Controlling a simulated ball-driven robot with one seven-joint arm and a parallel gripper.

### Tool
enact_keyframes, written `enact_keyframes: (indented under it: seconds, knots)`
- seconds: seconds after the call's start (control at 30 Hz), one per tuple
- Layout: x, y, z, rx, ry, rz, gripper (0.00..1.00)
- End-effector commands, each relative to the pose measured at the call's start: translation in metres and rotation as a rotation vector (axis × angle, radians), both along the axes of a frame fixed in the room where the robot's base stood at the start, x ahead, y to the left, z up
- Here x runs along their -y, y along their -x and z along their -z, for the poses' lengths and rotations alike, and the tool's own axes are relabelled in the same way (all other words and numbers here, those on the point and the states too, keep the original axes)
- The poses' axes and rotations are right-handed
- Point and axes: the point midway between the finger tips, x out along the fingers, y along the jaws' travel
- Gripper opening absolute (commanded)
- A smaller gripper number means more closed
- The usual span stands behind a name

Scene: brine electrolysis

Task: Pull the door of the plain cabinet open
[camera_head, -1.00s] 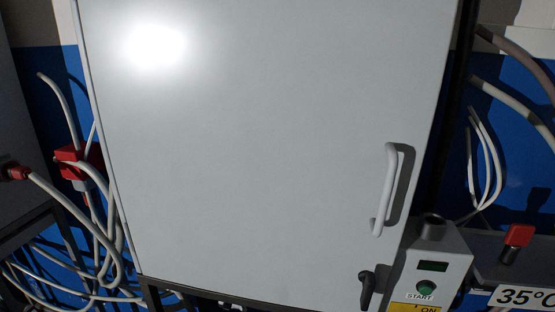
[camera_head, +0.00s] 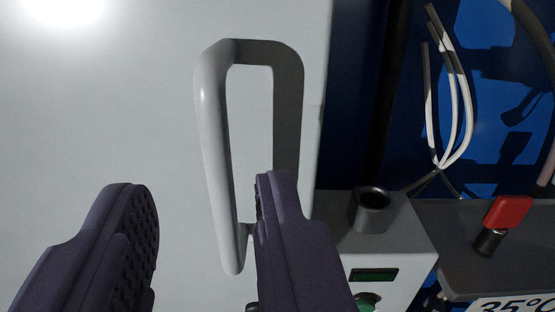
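The plain cabinet's light grey door (camera_head: 110,120) fills the left and middle of the view and looks shut. Its white bar handle (camera_head: 216,130) stands upright near the door's right edge and casts a dark shadow to its right. My gripper (camera_head: 207,190) is open, its two dark purple fingers reaching up from the bottom. The left finger is left of the handle, and the right finger overlaps the handle's lower right side in the picture. The handle's lower part lies between the fingers as seen here. I cannot tell whether either finger touches it.
Right of the door stands a grey control box (camera_head: 400,235) with a dark round socket (camera_head: 373,208) and a small display (camera_head: 374,275).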

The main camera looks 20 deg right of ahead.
Motion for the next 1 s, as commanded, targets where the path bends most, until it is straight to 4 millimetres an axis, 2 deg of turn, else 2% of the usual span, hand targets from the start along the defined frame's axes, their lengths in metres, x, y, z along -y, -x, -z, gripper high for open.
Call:
enact_keyframes:
  seconds: [0.1, 0.2, 0.5, 0.63, 0.97, 1.0]
  knots:
    - [0.004, 0.003, 0.004, 0.008, -0.011, -0.016, 0.35]
    - [0.005, -0.002, 0.008, 0.011, -0.014, -0.021, 0.35]
    - [0.008, -0.053, 0.007, 0.013, -0.012, -0.021, 0.35]
    - [0.009, -0.067, 0.007, 0.014, -0.012, -0.021, 0.35]
    - [0.01, -0.073, 0.009, 0.013, -0.013, -0.021, 0.35]
    - [0.01, -0.073, 0.009, 0.013, -0.013, -0.021, 0.26]
